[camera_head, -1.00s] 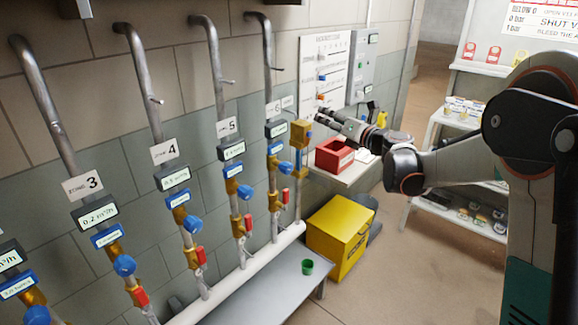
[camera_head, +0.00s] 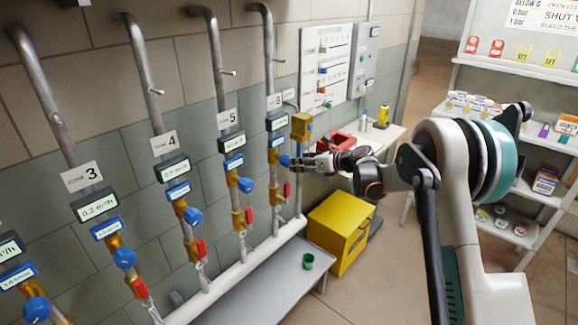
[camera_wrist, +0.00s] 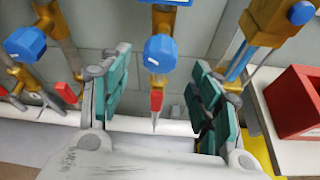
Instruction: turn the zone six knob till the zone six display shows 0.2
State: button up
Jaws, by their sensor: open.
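The zone six pipe carries a small white 6 sign (camera_head: 275,102) and a dark display (camera_head: 277,122) whose digits are too small to read. Below them is the blue zone six knob (camera_head: 285,160), partly by my gripper's tips in the head view. In the wrist view the knob (camera_wrist: 160,53) is centred ahead, between the two teal finger pads and apart from them. My gripper (camera_wrist: 162,100) is open and empty; it also shows in the head view (camera_head: 297,163), reaching to the knob from the right.
A red valve handle (camera_wrist: 156,100) sits just below the knob. A brass fitting (camera_wrist: 268,22) and a red box (camera_wrist: 297,102) stand close on the right. The zone five knob (camera_head: 246,185) is to the left. A yellow cabinet (camera_head: 338,236) stands below.

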aim_at(286, 161)
jog(key=b+x, duration=0.1)
jog(key=x, duration=0.5)
jog(key=shift+w+a+f+b, duration=0.15)
jog(key=shift+a+b, duration=0.1)
jog(key=shift+b, duration=0.05)
jog(key=c, duration=1)
